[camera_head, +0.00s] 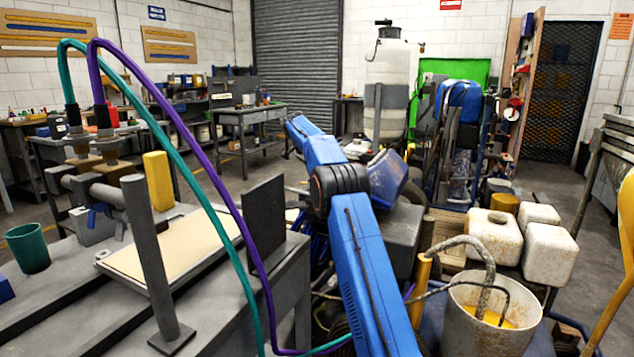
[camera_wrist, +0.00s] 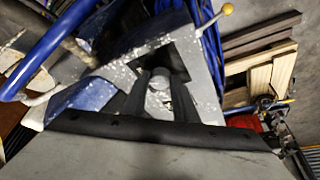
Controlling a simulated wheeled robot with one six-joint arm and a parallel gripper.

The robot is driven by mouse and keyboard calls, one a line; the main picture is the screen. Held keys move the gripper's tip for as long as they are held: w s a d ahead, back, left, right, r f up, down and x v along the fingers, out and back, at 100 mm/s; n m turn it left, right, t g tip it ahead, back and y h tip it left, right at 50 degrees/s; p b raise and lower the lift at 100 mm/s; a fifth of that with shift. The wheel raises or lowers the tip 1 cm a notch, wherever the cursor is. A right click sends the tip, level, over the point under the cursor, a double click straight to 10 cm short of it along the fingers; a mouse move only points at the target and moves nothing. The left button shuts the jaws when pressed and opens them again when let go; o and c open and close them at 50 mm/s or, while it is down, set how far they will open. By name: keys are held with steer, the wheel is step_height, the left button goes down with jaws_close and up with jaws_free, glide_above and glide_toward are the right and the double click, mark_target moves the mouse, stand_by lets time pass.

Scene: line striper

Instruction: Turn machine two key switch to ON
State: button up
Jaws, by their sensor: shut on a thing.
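In the wrist view my gripper (camera_wrist: 160,102) has two dark fingers reaching into a dark recess of a paint-spattered grey and blue housing (camera_wrist: 206,70). The fingers are shut on a small grey round part (camera_wrist: 159,82), which looks like the key switch. Its ON and OFF marks are not readable, so I cannot tell which way it is turned. In the head view my blue arm stretches forward over the machine, and my gripper and the switch are hidden there. A blue, speckled box (camera_head: 388,180) on the machine shows just right of my arm.
A white bucket (camera_head: 484,318) with yellow paint and hoses stands at the lower right, beside pale spattered containers (camera_head: 550,250). A grey bench (camera_head: 60,290) with a pale board and green and purple hoses fills the left.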

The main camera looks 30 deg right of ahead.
stand_by(0.3)
steer(key=o, duration=1.1)
steer(key=shift+c, duration=0.2)
steer(key=shift+r, duration=0.1)
